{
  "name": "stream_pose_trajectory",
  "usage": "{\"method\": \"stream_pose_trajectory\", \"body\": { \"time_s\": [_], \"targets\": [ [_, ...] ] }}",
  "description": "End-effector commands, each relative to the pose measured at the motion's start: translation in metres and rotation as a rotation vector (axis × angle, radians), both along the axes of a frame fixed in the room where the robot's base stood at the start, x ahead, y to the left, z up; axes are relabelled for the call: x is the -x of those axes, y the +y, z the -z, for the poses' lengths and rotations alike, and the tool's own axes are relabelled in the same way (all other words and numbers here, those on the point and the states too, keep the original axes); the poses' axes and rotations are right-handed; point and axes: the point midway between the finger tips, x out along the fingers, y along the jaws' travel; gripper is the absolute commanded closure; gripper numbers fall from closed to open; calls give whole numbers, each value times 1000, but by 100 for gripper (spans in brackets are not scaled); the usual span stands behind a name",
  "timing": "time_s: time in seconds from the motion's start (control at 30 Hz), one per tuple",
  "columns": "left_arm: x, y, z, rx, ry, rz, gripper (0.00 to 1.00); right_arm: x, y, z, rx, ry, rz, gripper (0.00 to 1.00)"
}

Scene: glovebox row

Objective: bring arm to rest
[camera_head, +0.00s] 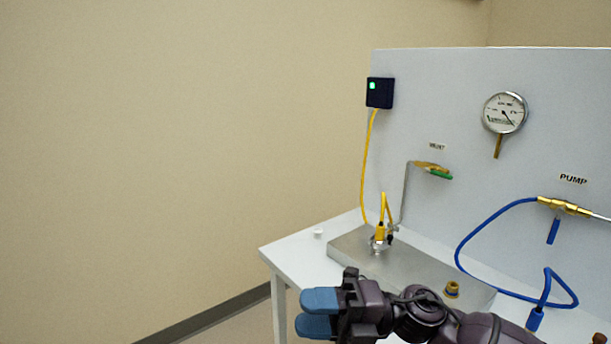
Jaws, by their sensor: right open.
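My right gripper (318,313) has blue fingertips and points left at the bottom of the head view. It is open and empty, with a gap between the two fingers. The right arm comes in from the lower right and hides part of the table's front. The gripper appears in front of the white table (290,254), near its left front corner. I cannot see my left gripper.
A metal plate (350,246) on the table carries a yellow-cabled connector (380,237) and a brass fitting (452,289). Behind stands a panel with a black box (380,93), a gauge (505,112), a green-handled vent valve (434,171) and a pump valve (564,206) with a blue hose (468,240). Left is open floor.

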Motion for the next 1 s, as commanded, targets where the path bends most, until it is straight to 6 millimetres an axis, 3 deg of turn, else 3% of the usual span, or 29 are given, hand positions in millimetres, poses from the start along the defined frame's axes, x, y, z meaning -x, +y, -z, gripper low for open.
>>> {"method": "stream_pose_trajectory", "body": {
  "time_s": [0.27, 0.57, 0.77, 1.0],
  "targets": [
    [-1, -1, 8, -1, 2, 4, 57, -17, -35, 48, -293, 390, 326, 56],
    [-4, -2, 12, 0, -1, 7, 57, -21, -106, 138, -512, 830, 725, 56],
    [-1, -2, 21, -1, 12, 7, 57, 5, -161, 217, -609, 1132, 1002, 56],
    [0, -2, 29, -1, 22, 8, 57, 68, -218, 306, -675, 1469, 1305, 56]
  ]
}}
